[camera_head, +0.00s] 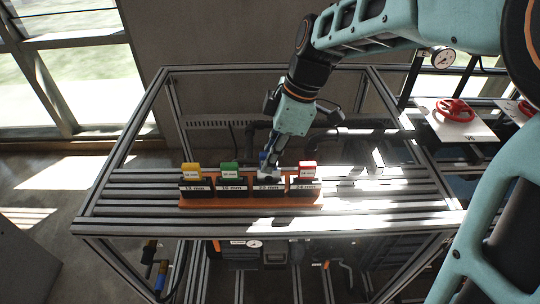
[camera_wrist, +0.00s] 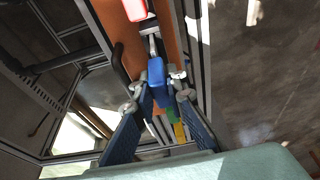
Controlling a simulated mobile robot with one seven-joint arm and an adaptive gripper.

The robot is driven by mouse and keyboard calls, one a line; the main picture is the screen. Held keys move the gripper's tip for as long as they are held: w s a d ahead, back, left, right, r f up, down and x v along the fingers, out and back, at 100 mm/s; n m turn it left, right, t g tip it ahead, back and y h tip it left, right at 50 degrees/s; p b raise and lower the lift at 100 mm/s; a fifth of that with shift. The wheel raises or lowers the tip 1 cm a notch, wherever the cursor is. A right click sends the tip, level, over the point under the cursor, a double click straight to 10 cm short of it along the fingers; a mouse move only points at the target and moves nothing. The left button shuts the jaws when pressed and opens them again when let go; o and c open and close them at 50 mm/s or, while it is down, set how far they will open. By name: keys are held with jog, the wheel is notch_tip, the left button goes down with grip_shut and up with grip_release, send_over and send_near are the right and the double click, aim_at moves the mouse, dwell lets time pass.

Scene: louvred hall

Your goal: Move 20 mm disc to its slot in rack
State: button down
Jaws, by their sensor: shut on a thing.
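The orange rack (camera_head: 190,204) stands on the slatted table and shows as an orange strip in the wrist view (camera_wrist: 173,38). It has a row of black, white-labelled slots. The 20 mm disc seems to be the piece with the blue tab (camera_wrist: 155,78); my fingers hide most of it in the head view. My gripper (camera_head: 269,173) points down over the third slot from the left, between green and red. In the wrist view my gripper (camera_wrist: 160,93) is shut on the blue tab. I cannot tell how deep the disc sits in the slot.
Yellow (camera_head: 191,170), green (camera_head: 229,169) and red (camera_head: 307,168) tabbed pieces stand in the other slots, close beside my gripper. The slatted table (camera_head: 380,197) is clear right of the rack. Its metal frame rises around the back. A red valve wheel (camera_head: 455,109) is at right.

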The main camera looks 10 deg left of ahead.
jog(key=shift+f+b, duration=1)
jog(key=shift+f, duration=0.4)
jog(key=shift+r, duration=0.1)
jog(key=c, duration=1.8)
grip_release()
jog(key=shift+c, duration=0.2)
jog(key=p+v, duration=0.1)
jog(key=v, duration=0.1)
jog(key=p+v, duration=0.2)
jog(key=a+p+v, duration=0.1)
jog(key=p+v, duration=0.1)
jog(key=v, duration=0.1)
jog(key=shift+s+r, duration=0.1)
jog(key=shift+r, duration=0.1)
jog(key=shift+f, duration=0.1)
jog(key=v, duration=1.2)
